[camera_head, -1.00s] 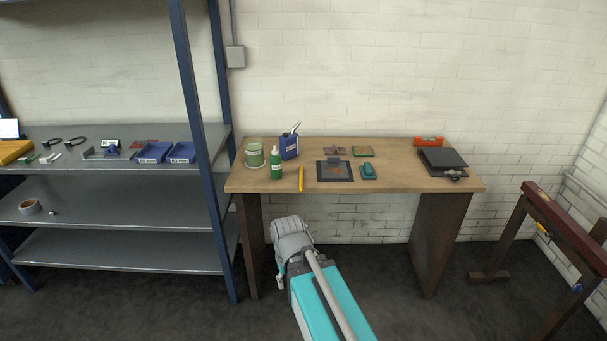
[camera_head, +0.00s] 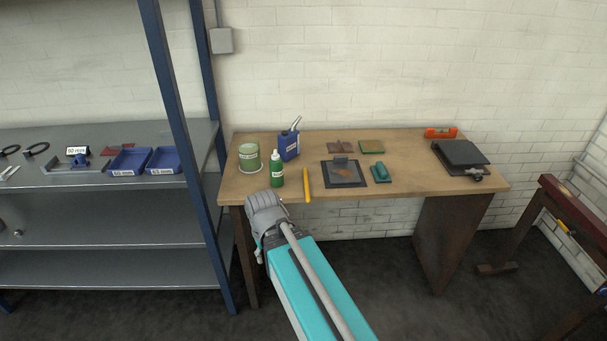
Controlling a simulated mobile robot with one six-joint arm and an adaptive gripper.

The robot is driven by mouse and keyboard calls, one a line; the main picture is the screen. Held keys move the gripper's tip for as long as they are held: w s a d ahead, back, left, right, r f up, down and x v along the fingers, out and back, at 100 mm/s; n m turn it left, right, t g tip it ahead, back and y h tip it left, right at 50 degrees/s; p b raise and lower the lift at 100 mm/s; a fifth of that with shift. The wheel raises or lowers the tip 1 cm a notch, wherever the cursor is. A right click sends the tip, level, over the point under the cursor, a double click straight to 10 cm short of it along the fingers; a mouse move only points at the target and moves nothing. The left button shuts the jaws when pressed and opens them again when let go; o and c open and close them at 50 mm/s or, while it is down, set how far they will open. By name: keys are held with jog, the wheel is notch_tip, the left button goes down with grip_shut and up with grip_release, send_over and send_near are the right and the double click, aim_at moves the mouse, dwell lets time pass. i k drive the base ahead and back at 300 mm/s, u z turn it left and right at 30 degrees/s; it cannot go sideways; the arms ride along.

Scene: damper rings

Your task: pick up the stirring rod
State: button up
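A yellow rod (camera_head: 307,185) lies on the wooden workbench (camera_head: 225,188), with its near end at the front edge. It is the only loose rod-like thing I see on the bench, and I take it to be the stirring rod. My turquoise and grey arm reaches up from the bottom of the view. Its grey joint stands in front of the bench's front edge, left of the rod and apart from it in the picture. My gripper's fingers do not show.
Close left of the rod stand a green bottle (camera_head: 277,169), a green tin (camera_head: 249,158) and a blue can (camera_head: 289,146). Right of it lie a dark framed plate (camera_head: 356,183) and a teal block (camera_head: 380,174). A blue-posted shelf (camera_head: 165,110) stands left of the bench.

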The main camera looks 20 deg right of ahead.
aim_at(307, 195)
jog(key=z, duration=0.3)
jog(key=i, duration=1.2)
jog(key=z, duration=0.3)
jog(key=k, duration=0.45)
jog(key=u, duration=1.85)
